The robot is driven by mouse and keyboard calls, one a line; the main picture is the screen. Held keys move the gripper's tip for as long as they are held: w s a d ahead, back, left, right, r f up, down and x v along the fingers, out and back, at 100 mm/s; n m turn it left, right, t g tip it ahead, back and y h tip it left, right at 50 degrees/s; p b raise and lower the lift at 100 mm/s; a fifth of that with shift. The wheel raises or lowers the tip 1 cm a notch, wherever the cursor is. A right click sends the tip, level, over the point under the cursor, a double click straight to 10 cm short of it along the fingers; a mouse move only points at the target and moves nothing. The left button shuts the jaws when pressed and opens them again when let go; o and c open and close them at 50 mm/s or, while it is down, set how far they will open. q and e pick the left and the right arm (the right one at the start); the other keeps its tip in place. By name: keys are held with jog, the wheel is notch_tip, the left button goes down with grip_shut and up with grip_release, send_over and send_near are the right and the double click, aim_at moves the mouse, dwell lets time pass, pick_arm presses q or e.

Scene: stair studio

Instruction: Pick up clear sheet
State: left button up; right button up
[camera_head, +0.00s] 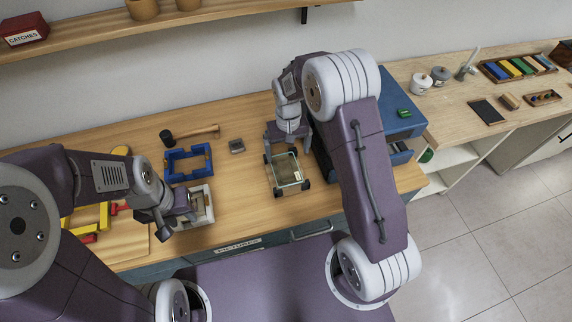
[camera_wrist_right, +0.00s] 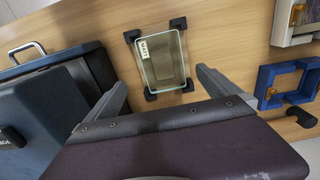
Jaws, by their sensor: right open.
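The clear sheet (camera_head: 286,171) is a glass-like pane with a greenish edge and a small white label. It lies on the wooden bench with black blocks at its corners, and it also shows in the right wrist view (camera_wrist_right: 164,62). My right gripper (camera_head: 287,143) is open and empty, above the bench at the sheet's far side. In the right wrist view its fingers (camera_wrist_right: 160,80) are spread wider than the sheet. My left gripper (camera_head: 163,222) is beside a white frame (camera_head: 205,205); its jaws are too unclear to judge.
A blue frame (camera_head: 188,163), a hammer (camera_head: 190,135) and a small grey block (camera_head: 237,146) lie left of the sheet. A blue drawer cabinet (camera_head: 398,112) stands to the right. Yellow frame pieces (camera_head: 92,216) lie at the far left.

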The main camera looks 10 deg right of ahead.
aim_at(286, 168)
notch_tip(286, 168, down, 4)
jog(key=shift+s+r+p, duration=0.1)
jog(key=shift+r+p, duration=0.15)
jog(key=shift+p, duration=0.2)
jog(key=shift+a+f, duration=0.15)
jog(key=shift+f, duration=0.05)
jog(key=f, duration=0.1)
jog(key=f+p, duration=0.1)
jog(key=f, duration=0.1)
jog(key=w+f, duration=0.1)
jog(key=f, duration=0.1)
jog(key=shift+a+f+p, duration=0.1)
jog(key=shift+f+p, duration=0.05)
jog(key=shift+p, duration=0.25)
jog(key=shift+s, duration=0.1)
jog(key=c, duration=1.4)
notch_tip(286, 168, up, 10)
jog(key=shift+r+b, duration=0.1)
jog(key=shift+b, duration=0.9)
